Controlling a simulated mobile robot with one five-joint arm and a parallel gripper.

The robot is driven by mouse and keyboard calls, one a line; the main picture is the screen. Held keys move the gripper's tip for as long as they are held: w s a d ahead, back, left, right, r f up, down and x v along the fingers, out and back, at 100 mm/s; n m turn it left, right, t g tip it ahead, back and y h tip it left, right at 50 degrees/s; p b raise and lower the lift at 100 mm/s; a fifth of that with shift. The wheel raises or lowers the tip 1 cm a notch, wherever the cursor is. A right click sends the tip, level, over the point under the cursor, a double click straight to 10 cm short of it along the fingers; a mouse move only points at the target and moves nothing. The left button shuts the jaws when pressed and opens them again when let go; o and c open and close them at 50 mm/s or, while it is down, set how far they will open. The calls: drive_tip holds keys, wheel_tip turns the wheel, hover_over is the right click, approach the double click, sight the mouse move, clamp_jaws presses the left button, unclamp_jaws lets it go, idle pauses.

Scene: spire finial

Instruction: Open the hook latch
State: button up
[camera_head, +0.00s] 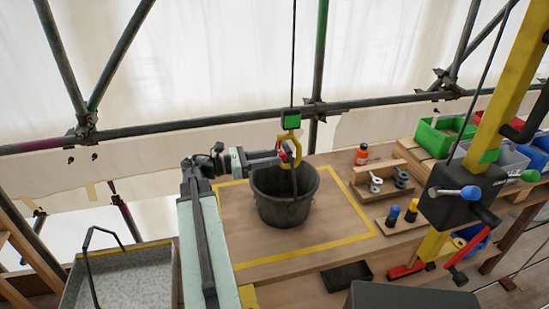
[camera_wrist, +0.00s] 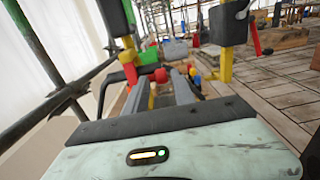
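The yellow hook (camera_head: 291,148) hangs on a dark line below a green block (camera_head: 291,121), with the dark bucket's handle running up to it. A small red part (camera_head: 283,153), apparently the latch, shows at the hook's left side. My gripper (camera_head: 279,158) reaches in from the left, right at the hook. In the wrist view, my gripper's two grey fingers (camera_wrist: 160,84) stand apart. A red ball (camera_wrist: 160,75) and a bit of yellow show between them, with no clear contact. Whether the latch is shut is too small to tell.
The dark bucket (camera_head: 285,208) stands on a wooden deck inside a yellow marked border (camera_head: 305,255). A wooden rack (camera_head: 382,180) and an orange bottle (camera_head: 361,155) stand to the right. A yellow post with a dark lever box (camera_head: 466,192) rises farther right. Scaffold pipes (camera_head: 200,122) run behind.

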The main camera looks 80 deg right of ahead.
drive_tip(key=shift+x, duration=0.8)
drive_tip(key=shift+c, duration=0.3)
clamp_jaws()
drive_tip(key=shift+w+a+r, duration=0.1)
